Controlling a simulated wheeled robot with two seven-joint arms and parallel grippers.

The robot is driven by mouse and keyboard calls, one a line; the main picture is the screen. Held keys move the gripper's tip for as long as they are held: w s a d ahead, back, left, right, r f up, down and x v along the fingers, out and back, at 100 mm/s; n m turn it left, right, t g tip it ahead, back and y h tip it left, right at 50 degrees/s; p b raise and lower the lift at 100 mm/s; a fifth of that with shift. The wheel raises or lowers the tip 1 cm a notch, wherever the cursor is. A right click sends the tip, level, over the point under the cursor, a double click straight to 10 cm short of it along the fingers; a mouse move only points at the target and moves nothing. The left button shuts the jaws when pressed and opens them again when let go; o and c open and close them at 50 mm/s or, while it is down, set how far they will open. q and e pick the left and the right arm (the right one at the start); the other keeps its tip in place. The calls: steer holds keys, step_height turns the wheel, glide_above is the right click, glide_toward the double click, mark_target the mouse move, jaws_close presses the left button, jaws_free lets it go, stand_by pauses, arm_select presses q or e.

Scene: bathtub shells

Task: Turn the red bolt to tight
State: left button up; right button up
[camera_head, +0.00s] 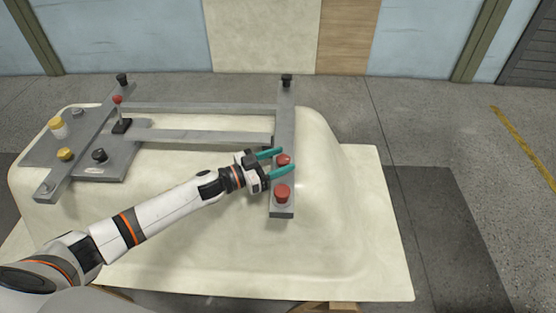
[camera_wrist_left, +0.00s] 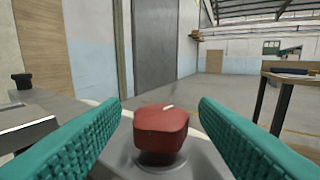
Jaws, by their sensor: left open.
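A red bolt (camera_head: 283,160) with a lobed head stands on the right grey bar of the frame, on top of the pale tub shell. In the left wrist view, the red bolt (camera_wrist_left: 161,128) has a short white mark on its top and a grey round base. My left gripper (camera_head: 289,160) is open, with one teal finger on each side of this bolt. In the wrist view, gaps show between the bolt and both fingers. A second red bolt (camera_head: 282,193) stands nearer on the same bar, just beyond the lower finger. My right gripper is not in view.
The pale tub shell (camera_head: 200,235) fills the middle. Its grey frame (camera_head: 205,136) carries a red-topped lever (camera_head: 118,112), yellow knobs (camera_head: 65,154) and black knobs (camera_head: 287,80). Open floor (camera_head: 420,130) lies to the right. In the wrist view, a table (camera_wrist_left: 290,78) stands at the right.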

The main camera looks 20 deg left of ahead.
arm_select(q)
steer(key=shift+c, duration=0.5)
steer(key=c, duration=0.9)
steer(key=shift+w+a+m+g+h, duration=0.1)
steer(key=shift+w+m+g+h, duration=0.05)
steer(key=shift+m+g+h, duration=0.4)
steer(key=shift+o, duration=0.2)
steer(key=shift+w+a+f+m+g+h+b, duration=0.1)
steer(key=shift+f+m+g+h+b, duration=0.05)
steer(key=shift+m+g+h+b, duration=0.95)
steer(key=shift+m+g+b, duration=0.35)
steer(key=shift+g+b, duration=0.1)
steer(key=shift+g, duration=0.5)
steer(key=shift+g+h, duration=0.25)
steer(key=shift+g, duration=0.05)
steer(key=o, duration=1)
steer(key=shift+c, duration=0.2)
